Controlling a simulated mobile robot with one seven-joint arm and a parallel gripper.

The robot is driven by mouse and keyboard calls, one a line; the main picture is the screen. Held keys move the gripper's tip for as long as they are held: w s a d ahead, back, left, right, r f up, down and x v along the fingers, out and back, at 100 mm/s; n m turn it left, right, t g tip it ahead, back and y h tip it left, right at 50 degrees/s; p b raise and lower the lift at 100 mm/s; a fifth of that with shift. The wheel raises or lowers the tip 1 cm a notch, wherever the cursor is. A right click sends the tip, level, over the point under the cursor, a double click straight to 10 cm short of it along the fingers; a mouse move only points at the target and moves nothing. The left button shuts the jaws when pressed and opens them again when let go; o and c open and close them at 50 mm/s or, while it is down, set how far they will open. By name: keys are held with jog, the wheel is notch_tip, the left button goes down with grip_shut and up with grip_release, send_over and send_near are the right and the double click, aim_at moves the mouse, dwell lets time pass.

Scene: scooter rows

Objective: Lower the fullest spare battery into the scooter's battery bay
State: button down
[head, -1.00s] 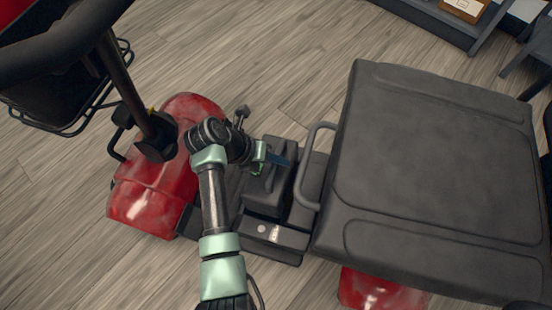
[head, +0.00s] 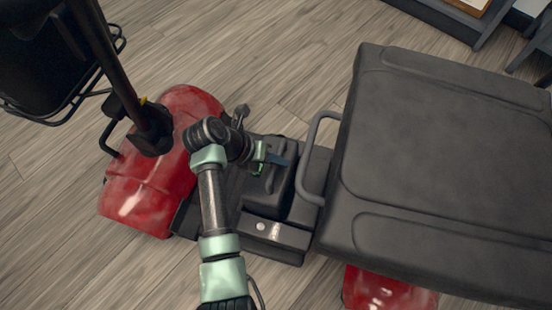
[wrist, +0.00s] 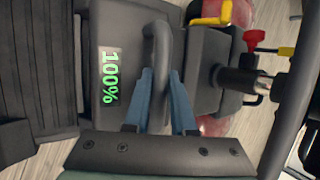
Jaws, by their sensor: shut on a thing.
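The spare battery (head: 257,186) is a dark grey block under my gripper (head: 276,161) in the head view. My gripper (wrist: 161,74) is shut on that handle, with one blue finger on each side. The scooter's battery bay (head: 272,233) is the dark housing on the deck between the red front and the seat. The battery stands over or in it; its lower part is hidden, so I cannot tell how deep it sits.
The grey seat (head: 440,165) and its looped rail (head: 312,155) are close on the right of my gripper. The red front cowl (head: 165,165) and the steering column (head: 120,75) stand on the left. Open wooden floor (head: 260,50) lies behind the scooter.

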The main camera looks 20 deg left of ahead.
jog(key=shift+w+f+b, duration=0.1)
jog(key=shift+f+b, duration=0.9)
jog(key=shift+b, duration=0.2)
jog(key=shift+f+b, duration=0.5)
jog(key=shift+f, duration=1.05)
jog(key=c, duration=0.7)
grip_release()
jog(key=shift+o, duration=0.2)
jog(key=p+v, duration=0.8)
jog(key=v, duration=0.4)
jog(key=shift+d, duration=0.15)
jog(key=shift+s+a+r+p, duration=0.3)
jog(key=shift+s+a+r, duration=0.05)
